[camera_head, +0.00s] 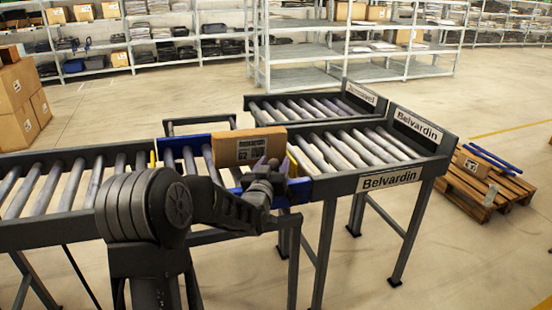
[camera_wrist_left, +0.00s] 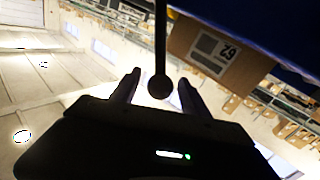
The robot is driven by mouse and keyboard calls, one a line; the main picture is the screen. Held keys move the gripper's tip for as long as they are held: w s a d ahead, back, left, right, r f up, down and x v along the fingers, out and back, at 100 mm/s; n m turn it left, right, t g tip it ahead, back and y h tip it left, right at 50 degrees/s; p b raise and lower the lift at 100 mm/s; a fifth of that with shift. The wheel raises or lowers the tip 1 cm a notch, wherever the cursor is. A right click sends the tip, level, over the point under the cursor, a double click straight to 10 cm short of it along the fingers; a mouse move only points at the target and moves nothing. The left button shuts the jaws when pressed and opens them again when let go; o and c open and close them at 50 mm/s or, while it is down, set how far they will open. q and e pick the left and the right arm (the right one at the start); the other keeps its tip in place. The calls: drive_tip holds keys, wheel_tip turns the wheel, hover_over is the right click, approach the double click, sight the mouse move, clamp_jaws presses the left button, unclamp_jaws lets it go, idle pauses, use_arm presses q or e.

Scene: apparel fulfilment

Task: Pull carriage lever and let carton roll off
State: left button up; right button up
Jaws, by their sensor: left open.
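A brown carton (camera_head: 246,147) with a white label stands on the blue roller carriage (camera_head: 170,142), near its right end; the carton also shows in the left wrist view (camera_wrist_left: 216,54). My left gripper (camera_head: 270,168) is in front of the carriage, at the carton's lower right. In the left wrist view the carriage lever (camera_wrist_left: 159,40) is a dark rod with a ball knob at its end. The knob lies between the two spread fingers of my left gripper (camera_wrist_left: 159,82); I cannot tell whether they touch it. In the head view the lever is hidden by the gripper. My right gripper is out of view.
A roller lane with Belvardin signs (camera_head: 388,180) adjoins the carriage on the right, its rollers empty. A second lane (camera_head: 305,106) lies behind it. An empty conveyor (camera_head: 65,187) is at left. A pallet (camera_head: 487,187) stands at right, stacked boxes (camera_head: 18,105) at far left.

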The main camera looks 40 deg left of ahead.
use_arm(q)
drive_tip(key=shift+x, duration=1.4)
drive_tip(key=shift+d, duration=0.1)
clamp_jaws()
